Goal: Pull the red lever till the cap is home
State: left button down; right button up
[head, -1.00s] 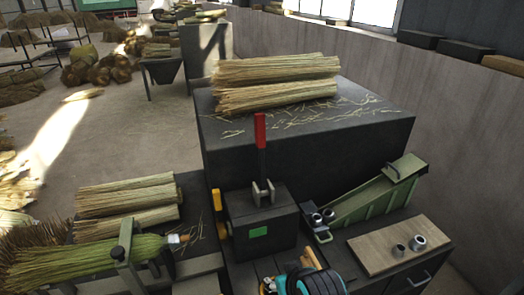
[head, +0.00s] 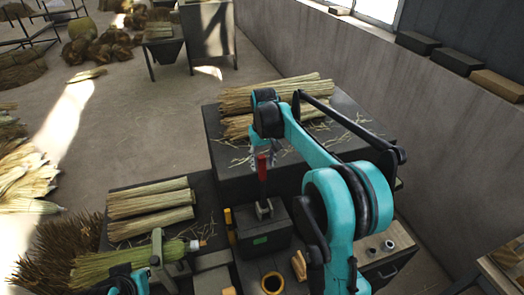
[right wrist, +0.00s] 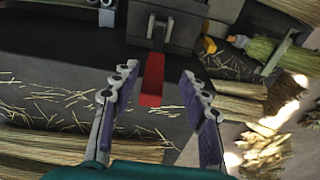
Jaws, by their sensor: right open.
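The red lever (head: 262,168) stands upright on a dark block (head: 264,236) with a green patch on its front. My right gripper (head: 262,152) reaches over the lever's top from behind. In the right wrist view the red lever (right wrist: 152,82) lies between the two open fingers of my right gripper (right wrist: 157,76), with a gap on each side. A green broom head (head: 130,262) lies at the lower left with a pale piece (head: 195,244) at its end; I cannot tell if this is the cap. A teal part of my left arm shows low at the left; its fingers cannot be made out.
A dark bench (head: 225,165) behind the lever carries straw bundles (head: 240,100) and loose straw. More bundles (head: 150,208) lie left of the block. A yellow handle (head: 229,218) stands beside the block. A wooden board (head: 402,236) with small metal cups is at the right.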

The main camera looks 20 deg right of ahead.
aim_at(262, 170)
jog(key=shift+w+d+r+g+p, duration=0.15)
jog(key=shift+w+r+g+p, duration=0.1)
jog(key=shift+w+p, duration=0.3)
jog(key=shift+w+d+r+g+p, duration=0.15)
jog(key=shift+w+r+p, duration=0.1)
jog(key=shift+w+p, duration=0.25)
jog(key=shift+w+f, duration=0.2)
jog(key=shift+w, duration=0.05)
notch_tip(262, 170, down, 8)
jog(key=shift+r+p, duration=0.1)
jog(key=shift+p, duration=0.25)
pick_arm(q)
notch_tip(262, 170, up, 4)
jog(key=shift+s+r, duration=0.1)
jog(key=shift+r, duration=0.05)
pick_arm(e)
grip_shut()
